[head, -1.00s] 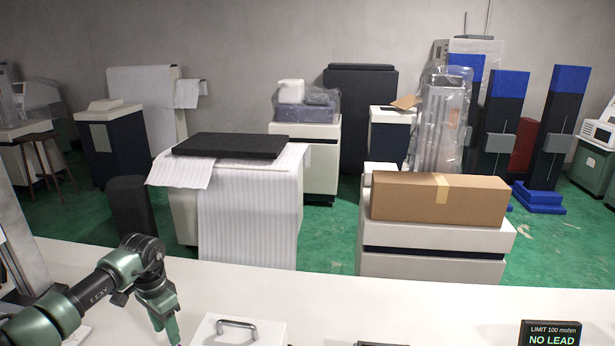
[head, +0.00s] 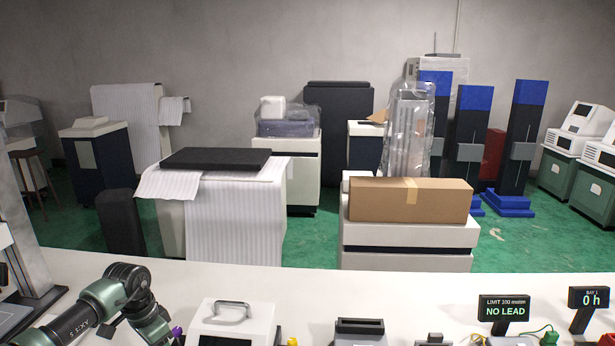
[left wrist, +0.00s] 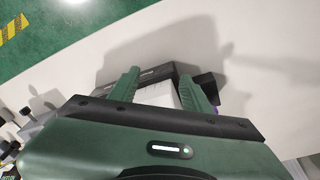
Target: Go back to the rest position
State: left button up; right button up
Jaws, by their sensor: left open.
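My left arm (head: 125,290) comes in at the lower left of the head view, bent low over the white bench; its gripper is not clear there. In the left wrist view my left gripper (left wrist: 160,86) is open, with two green fingers apart. A dark-edged object with a pale face (left wrist: 160,92) shows beyond and between the fingers; I cannot tell how near it is, and nothing is gripped. A small purple piece shows beside the right finger. My right gripper is in neither view.
On the white bench (head: 100,264) stand a white case with a handle (head: 232,322), a dark-topped device (head: 360,328), a "NO LEAD" display (head: 504,309) and a "0 h" display (head: 590,298). A grey post (head: 25,235) rises at the left. Bench between case and back edge is clear.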

pick_arm(q)
jog(key=d+m+t+h, duration=0.3)
jog(key=d+m+h, duration=0.35)
jog(key=d, duration=1.65)
jog(key=s+d+r+n+t+h, duration=0.1)
jog(key=d+r+n+t+h, duration=0.2)
jog(key=d+r+t+h, duration=0.7)
jog(key=s+a+r+n+t+y, duration=0.2)
jog(key=a+n+t+y, duration=0.2)
jog(key=a+n+y, duration=0.7)
jog(key=s+a+f+g+y, duration=0.4)
jog(key=s+a+f+y, duration=0.4)
jog(key=f, duration=0.1)
jog(key=s+a+f+m+g+h, duration=0.1)
jog(key=s+f+g, duration=0.35)
jog(key=s, duration=0.65)
jog(key=s+f+m+g+h, duration=0.1)
jog(key=s+f+g, duration=0.35)
jog(key=s, duration=0.75)
jog(key=s+f+g+b, duration=0.3)
jog(key=f+b, duration=0.2)
jog(key=f, duration=2.8)
jog(key=s+a+f+b, duration=0.3)
jog(key=s+f, duration=1.2)
jog(key=f, duration=0.2)
jog(key=shift+s+m+g+y, duration=0.3)
jog(key=shift+s+m+y, duration=0.05)
